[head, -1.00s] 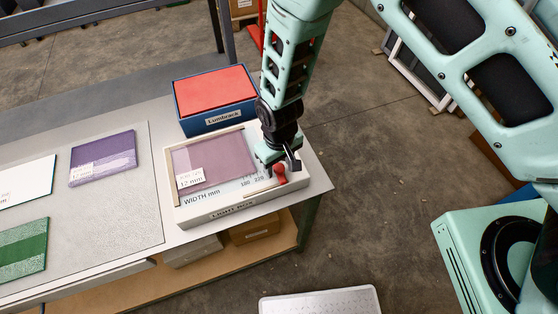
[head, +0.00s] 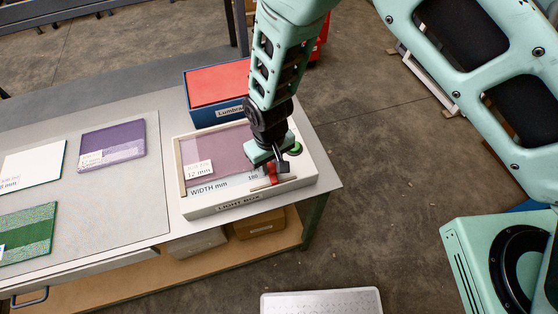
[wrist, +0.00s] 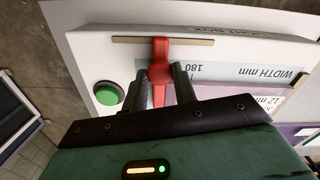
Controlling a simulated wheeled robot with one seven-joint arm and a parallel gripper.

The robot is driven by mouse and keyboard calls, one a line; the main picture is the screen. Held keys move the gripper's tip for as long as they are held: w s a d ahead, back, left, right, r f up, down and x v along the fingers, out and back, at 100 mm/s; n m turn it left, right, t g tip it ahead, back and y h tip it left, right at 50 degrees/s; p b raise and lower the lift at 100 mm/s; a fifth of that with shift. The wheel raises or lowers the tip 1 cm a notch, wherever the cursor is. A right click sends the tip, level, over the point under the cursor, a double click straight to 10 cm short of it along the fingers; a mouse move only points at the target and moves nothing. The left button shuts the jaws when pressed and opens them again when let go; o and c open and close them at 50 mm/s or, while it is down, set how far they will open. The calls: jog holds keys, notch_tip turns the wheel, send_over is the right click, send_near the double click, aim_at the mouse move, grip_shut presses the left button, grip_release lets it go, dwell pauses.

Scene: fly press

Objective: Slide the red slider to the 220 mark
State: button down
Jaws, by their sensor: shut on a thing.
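The red slider (head: 271,174) stands at the front right of the white light box (head: 232,206), beside the end of its "WIDTH mm" scale (head: 222,186). My gripper (head: 269,167) is over it. In the wrist view my gripper (wrist: 166,80) has one finger on each side of the red slider (wrist: 160,62) and is shut on it. The slider's bar reaches up to the slot strip (wrist: 200,42). The 180 figure shows just right of the slider in the wrist view. The 220 figure is hidden by the slider or my fingers.
A green button (head: 295,149) is on the box close behind my gripper. A mauve sheet (head: 220,150) lies on the box. A blue box with a red top (head: 216,84) stands behind. Purple (head: 112,144), white and green samples lie on the table to the left.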

aim_at(271, 167)
jog(key=c, duration=1.1)
grip_release()
jog(key=shift+r, duration=0.1)
notch_tip(271, 167, up, 17)
jog(key=b, duration=0.4)
jog(key=shift+r+b, duration=0.15)
jog(key=shift+b, duration=0.25)
jog(key=s+d+r+n+b, duration=0.1)
jog(key=s+d+b, duration=0.4)
jog(key=s+d, duration=0.9)
jog(key=shift+s+d+r+n+y, duration=0.15)
jog(key=shift+s+d+n+y, duration=0.15)
jog(key=shift+s, duration=0.95)
